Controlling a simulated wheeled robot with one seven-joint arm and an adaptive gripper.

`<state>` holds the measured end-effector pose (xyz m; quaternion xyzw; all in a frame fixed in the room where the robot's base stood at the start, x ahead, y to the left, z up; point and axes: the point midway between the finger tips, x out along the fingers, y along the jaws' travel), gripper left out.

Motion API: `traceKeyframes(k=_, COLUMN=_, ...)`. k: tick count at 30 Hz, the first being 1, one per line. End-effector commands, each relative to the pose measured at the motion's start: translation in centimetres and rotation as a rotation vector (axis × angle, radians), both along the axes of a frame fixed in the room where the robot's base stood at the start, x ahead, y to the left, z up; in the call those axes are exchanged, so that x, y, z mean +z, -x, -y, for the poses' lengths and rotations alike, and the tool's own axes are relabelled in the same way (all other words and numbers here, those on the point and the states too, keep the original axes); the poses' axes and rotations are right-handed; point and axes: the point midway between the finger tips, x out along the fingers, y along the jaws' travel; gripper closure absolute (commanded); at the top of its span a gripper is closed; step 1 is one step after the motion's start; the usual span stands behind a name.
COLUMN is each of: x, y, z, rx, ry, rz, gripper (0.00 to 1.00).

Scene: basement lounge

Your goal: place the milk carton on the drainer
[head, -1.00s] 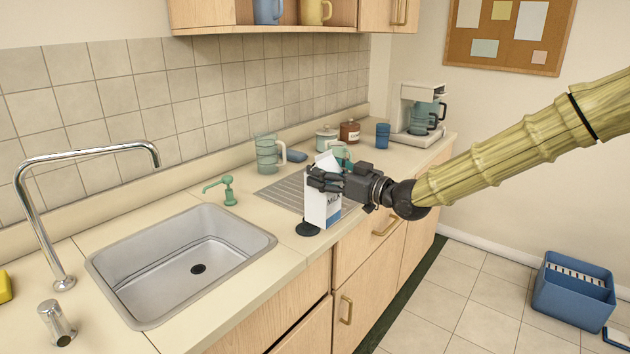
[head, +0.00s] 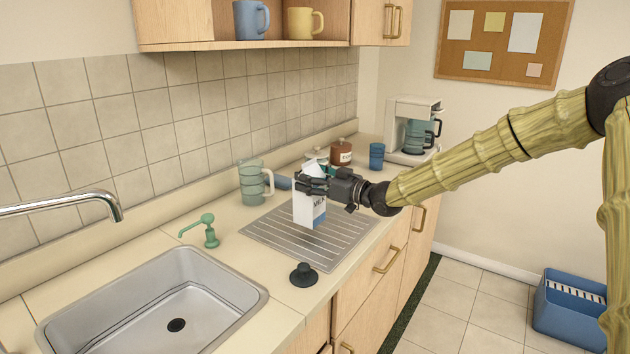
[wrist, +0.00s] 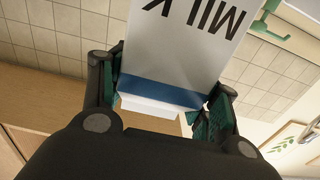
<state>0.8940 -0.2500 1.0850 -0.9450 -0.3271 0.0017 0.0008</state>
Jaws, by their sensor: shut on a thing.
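The milk carton (head: 308,214) is white with a blue band and "MILK" lettering. My gripper (head: 312,186) is shut on it, with the fingers around its upper part. In the head view the carton is upright and overlaps the ribbed metal drainer (head: 345,241) in the counter; whether its base touches the drainer or hangs above it I cannot tell. In the wrist view the carton (wrist: 190,45) fills the space between both fingers. Part of the drainer is hidden behind the carton and gripper.
A brown jar (head: 341,152), blue cup (head: 376,156) and coffee maker (head: 412,130) stand beyond. The drainer's front right is bare.

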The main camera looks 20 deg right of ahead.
Motion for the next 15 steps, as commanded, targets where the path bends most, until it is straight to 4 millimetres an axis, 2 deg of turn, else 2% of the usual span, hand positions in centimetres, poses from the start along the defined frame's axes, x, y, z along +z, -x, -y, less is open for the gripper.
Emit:
traceKeyframes(k=3, x=0.0, y=-2.2, z=1.3, rx=-0.004, ry=0.0, rz=0.003, gripper=0.89)
traceKeyframes(k=9, x=-0.3, y=-5.0, z=2.6, rx=-0.004, ry=0.0, rz=0.003, gripper=0.89)
traceKeyframes(k=15, x=-0.5, y=-5.9, z=3.0, rx=-0.002, ry=0.0, rz=0.002, gripper=0.89)
